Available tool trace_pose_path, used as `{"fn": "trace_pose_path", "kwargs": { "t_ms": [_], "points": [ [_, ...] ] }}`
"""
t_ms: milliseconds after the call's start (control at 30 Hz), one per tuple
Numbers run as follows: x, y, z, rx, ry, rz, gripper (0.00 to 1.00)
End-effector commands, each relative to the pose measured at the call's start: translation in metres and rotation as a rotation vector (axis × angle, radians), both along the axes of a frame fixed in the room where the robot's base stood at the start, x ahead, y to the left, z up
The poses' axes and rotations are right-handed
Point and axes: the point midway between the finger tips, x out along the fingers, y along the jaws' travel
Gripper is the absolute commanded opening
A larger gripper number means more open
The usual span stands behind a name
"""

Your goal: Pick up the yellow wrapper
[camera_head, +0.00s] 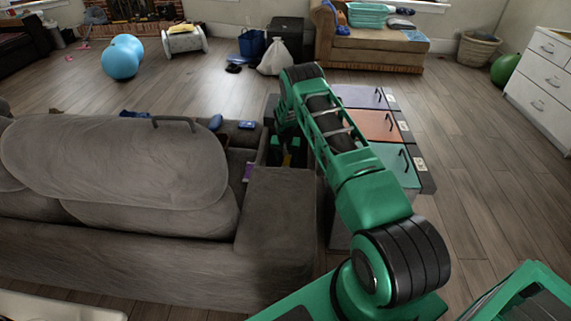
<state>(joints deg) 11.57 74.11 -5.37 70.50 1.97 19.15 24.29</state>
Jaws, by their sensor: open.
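My gripper points down into this gap and is open. Its fingertips are small and partly hidden in shadow.
The grey sofa (115,165) is to the left, with small blue items on its seat. The drawer unit (372,125) with handles stands close on the right of my arm. A white bag (274,57) lies behind. Open wooden floor spreads to the right.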

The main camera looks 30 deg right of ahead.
Motion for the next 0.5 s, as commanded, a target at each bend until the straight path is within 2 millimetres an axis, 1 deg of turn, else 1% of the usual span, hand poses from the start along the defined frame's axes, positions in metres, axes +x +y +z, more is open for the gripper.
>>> {"fn": "trace_pose_path", "kwargs": {
  "t_ms": [267, 300, 500],
  "points": [
    [0.001, -0.001, -0.0027, -0.001, -0.001, 0.0, 0.59],
    [0.0009, -0.0011, -0.0027, -0.001, -0.001, 0.0, 0.56],
    [0.0009, -0.0011, -0.0027, 0.0, -0.001, -0.001, 0.1]
  ]
}}
